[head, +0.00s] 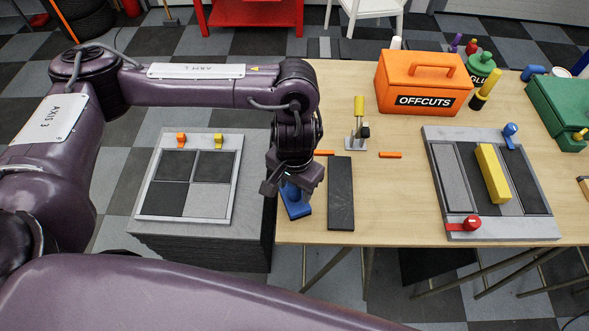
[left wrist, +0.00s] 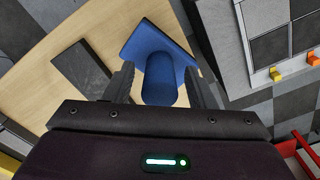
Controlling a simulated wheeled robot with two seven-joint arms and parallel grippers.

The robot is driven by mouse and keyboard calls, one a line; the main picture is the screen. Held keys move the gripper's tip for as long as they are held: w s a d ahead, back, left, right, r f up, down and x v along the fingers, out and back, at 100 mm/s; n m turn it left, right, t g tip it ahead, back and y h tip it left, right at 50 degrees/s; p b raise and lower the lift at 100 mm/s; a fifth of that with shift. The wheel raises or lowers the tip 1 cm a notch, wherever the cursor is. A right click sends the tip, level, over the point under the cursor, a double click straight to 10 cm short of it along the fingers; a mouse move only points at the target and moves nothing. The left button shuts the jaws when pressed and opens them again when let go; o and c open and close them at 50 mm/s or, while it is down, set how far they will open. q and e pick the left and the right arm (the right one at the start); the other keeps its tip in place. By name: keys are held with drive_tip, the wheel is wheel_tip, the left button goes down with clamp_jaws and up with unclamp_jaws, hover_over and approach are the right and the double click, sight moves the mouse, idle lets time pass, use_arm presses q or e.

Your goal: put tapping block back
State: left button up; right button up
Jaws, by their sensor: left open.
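A blue block with a flat base and an upright round handle (head: 297,209) stands at the left edge of the wooden table; I take it for the tapping block. It also shows in the left wrist view (left wrist: 152,45). My left gripper (head: 290,188) is open just above it, pointing down. In the left wrist view its two fingers (left wrist: 160,85) stand on either side of the blue handle, with gaps visible. The gripper partly hides the block in the head view. A yellow block (head: 492,173) lies on a grey framed board (head: 447,133) at the right. My right gripper is not seen.
A dark flat strip (head: 340,195) lies just right of the blue block. A grey stand with a tiled panel (head: 185,217) adjoins the table's left side. An orange offcuts box (head: 424,82) and a small metal-based tool (head: 357,125) stand farther back. Bare table (head: 400,205) lies between.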

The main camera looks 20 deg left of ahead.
use_arm(q)
wheel_tip(320, 180, up, 10)
drive_tip(key=shift+f, duration=0.25)
drive_tip(key=shift+r, duration=0.85)
drive_tip(key=shift+s+f, duration=0.1)
